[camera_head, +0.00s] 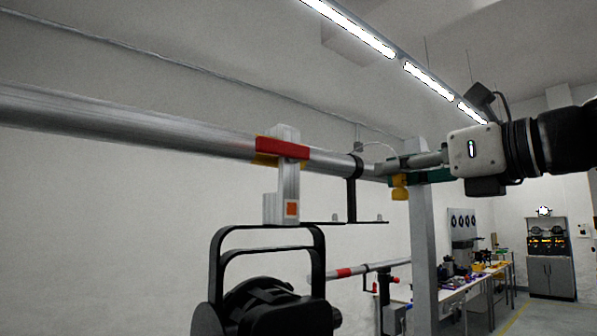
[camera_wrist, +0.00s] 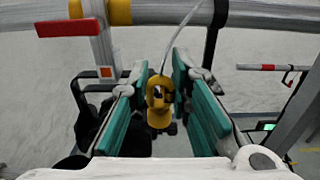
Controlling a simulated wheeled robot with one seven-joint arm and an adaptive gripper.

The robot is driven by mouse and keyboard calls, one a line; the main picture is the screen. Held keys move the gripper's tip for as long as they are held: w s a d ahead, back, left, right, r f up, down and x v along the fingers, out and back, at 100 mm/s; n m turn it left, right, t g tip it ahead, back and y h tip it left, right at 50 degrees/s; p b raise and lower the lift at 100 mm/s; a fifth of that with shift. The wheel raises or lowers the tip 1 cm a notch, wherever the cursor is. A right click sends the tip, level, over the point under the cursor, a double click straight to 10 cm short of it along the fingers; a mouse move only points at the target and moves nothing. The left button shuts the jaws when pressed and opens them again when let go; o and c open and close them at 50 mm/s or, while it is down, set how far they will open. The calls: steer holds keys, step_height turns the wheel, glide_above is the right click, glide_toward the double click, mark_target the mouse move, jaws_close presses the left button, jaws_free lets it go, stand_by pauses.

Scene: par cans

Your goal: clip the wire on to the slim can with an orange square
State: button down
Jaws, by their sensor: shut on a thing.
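The slim can (camera_head: 262,305) is black and hangs under the pipe from a pale hook clamp (camera_head: 281,200) bearing an orange square (camera_head: 291,208). In the wrist view the orange square (camera_wrist: 106,72) is at upper left, and the dark can is partly hidden behind my left finger. My gripper (camera_head: 398,172) is right of the can, just below pipe height. Its green fingers (camera_wrist: 163,85) are shut on a yellow clip (camera_wrist: 158,112). The clip also shows below the fingers in the head view (camera_head: 400,188). The thin pale wire (camera_wrist: 182,38) runs from the clip up towards the pipe.
The metal pipe (camera_head: 130,125) crosses overhead, with a red lever (camera_head: 282,148) on the clamp. A black bracket (camera_head: 352,190) hangs between the can and my gripper. A lower pipe (camera_head: 370,268), a grey post (camera_head: 424,240) and workbenches (camera_head: 465,285) stand beyond.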

mark_target(403, 187)
steer(key=shift+s+a+f+x, duration=0.1)
steer(key=shift+s+a+x, duration=0.2)
steer(key=shift+x, duration=1.4)
steer(key=shift+s+a+f+x, duration=0.15)
steer(key=shift+a+x, duration=0.2)
steer(key=shift+x, duration=1.35)
steer(key=shift+s+a+r+x, duration=0.1)
steer(key=shift+s+a+x, duration=0.2)
steer(key=shift+x, duration=1.4)
steer(key=shift+f+b, duration=0.5)
steer(key=shift+f, duration=0.85)
steer(key=c, duration=1.4)
jaws_free()
steer(key=v, duration=1.1)
steer(key=shift+s+d, duration=0.25)
steer(key=shift+s, duration=0.1)
